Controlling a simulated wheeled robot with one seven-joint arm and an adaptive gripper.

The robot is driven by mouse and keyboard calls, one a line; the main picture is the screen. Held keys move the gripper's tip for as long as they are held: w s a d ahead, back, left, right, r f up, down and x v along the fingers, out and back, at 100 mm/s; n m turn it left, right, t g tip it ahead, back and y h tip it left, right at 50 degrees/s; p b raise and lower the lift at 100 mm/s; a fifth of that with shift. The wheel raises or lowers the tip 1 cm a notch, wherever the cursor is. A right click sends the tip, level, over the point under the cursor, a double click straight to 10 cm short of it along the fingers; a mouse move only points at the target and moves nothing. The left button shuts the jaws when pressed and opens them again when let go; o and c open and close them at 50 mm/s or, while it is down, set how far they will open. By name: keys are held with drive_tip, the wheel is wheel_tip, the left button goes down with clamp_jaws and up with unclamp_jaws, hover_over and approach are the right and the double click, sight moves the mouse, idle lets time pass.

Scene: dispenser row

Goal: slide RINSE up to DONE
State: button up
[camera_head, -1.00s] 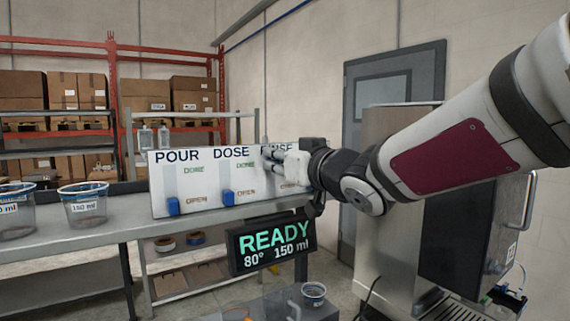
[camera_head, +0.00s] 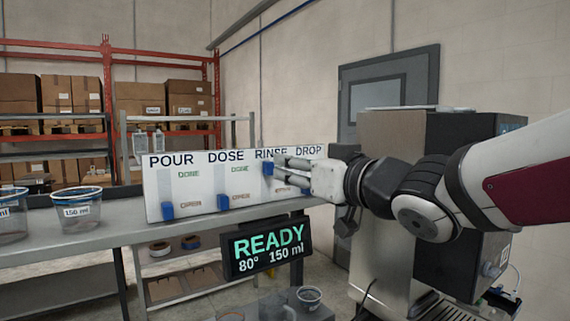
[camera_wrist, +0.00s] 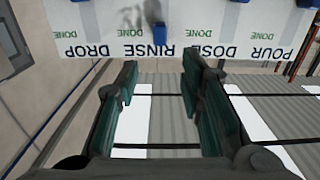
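The white panel (camera_head: 200,192) carries columns labelled POUR, DOSE, RINSE and DROP, with DONE marks above OPEN marks. The blue RINSE knob (camera_head: 267,168) is high in its column, just under the RINSE label. My gripper (camera_head: 280,169) is just right of the knob in the head view. In the wrist view my gripper (camera_wrist: 160,65) is open, its fingers apart with nothing between them, and the knob is beyond the fingertips.
The POUR knob (camera_head: 167,211) and DOSE knob (camera_head: 223,202) are low, by OPEN. My gripper partly hides the DROP column. Clear cups (camera_head: 77,211) stand left on the grey bench. A READY display (camera_head: 268,246) hangs below, and a machine (camera_head: 391,150) stands right.

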drive_tip(key=shift+v, duration=1.85)
drive_tip(key=s+d+f+m+g+h, duration=0.1)
drive_tip(key=s+d+f+m+h, duration=0.2)
drive_tip(key=d, duration=0.4)
drive_tip(key=s+d+f+m+g+h, duration=0.1)
drive_tip(key=d+f+m+h, duration=0.1)
drive_tip(key=d+f+h, duration=0.35)
drive_tip(key=s+d+f+m+g, duration=0.1)
drive_tip(key=s+f+g, duration=0.2)
drive_tip(key=s+f, duration=0.3)
drive_tip(key=s+d+f+g+h, duration=0.1)
drive_tip(key=s+f+g, duration=0.3)
drive_tip(key=s, duration=0.8)
drive_tip(key=shift+d+f+m+g, duration=0.3)
drive_tip(key=shift+d+f+m, duration=0.15)
drive_tip(key=shift+f, duration=0.5)
drive_tip(key=shift+h, duration=0.25)
